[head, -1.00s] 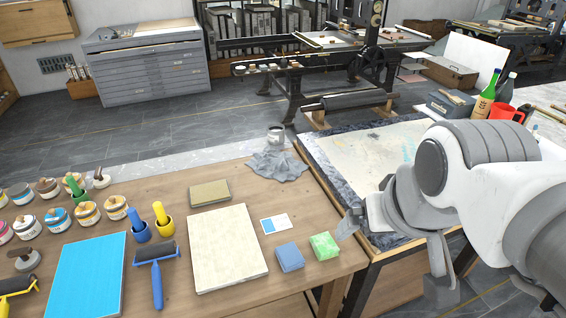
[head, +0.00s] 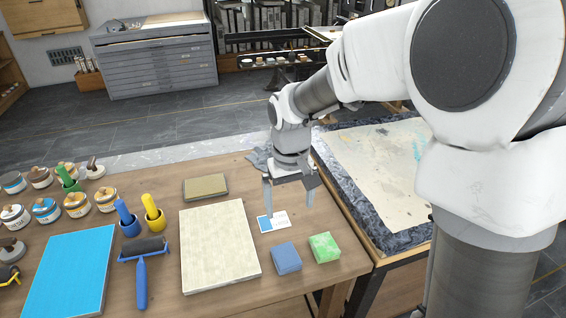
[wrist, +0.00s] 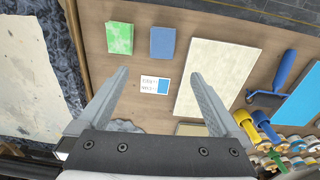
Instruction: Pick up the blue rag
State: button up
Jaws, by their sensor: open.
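The blue rag (head: 286,258) is a small folded blue square lying flat near the front edge of the wooden table. It also shows in the wrist view (wrist: 162,42), beyond my fingertips and roughly in line with the gap between them. My gripper (head: 288,208) is open and empty, pointing down above the table near the small white and blue card (head: 274,222). It is apart from the rag, farther back on the table. In the wrist view my gripper (wrist: 160,76) has its two fingers spread on either side of the card.
A green folded cloth (head: 324,247) lies close to the right of the blue rag. A pale flat slab (head: 219,250) lies to its left. A blue-handled roller (head: 141,270), ink tins and a blue sheet (head: 68,275) fill the left. The press bed (head: 385,170) stands at right.

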notch_tip(320, 180, down, 2)
jog(key=w+a, duration=0.1)
jog(key=b, duration=0.2)
send_over(285, 254)
notch_tip(285, 254, down, 12)
jog(key=shift+s+a, duration=0.1)
jog(key=shift+f+b, duration=0.85)
jog(key=shift+f, duration=2.1)
jog(key=shift+c, duration=0.2)
jog(key=shift+r, duration=0.1)
jog(key=c, duration=1.1)
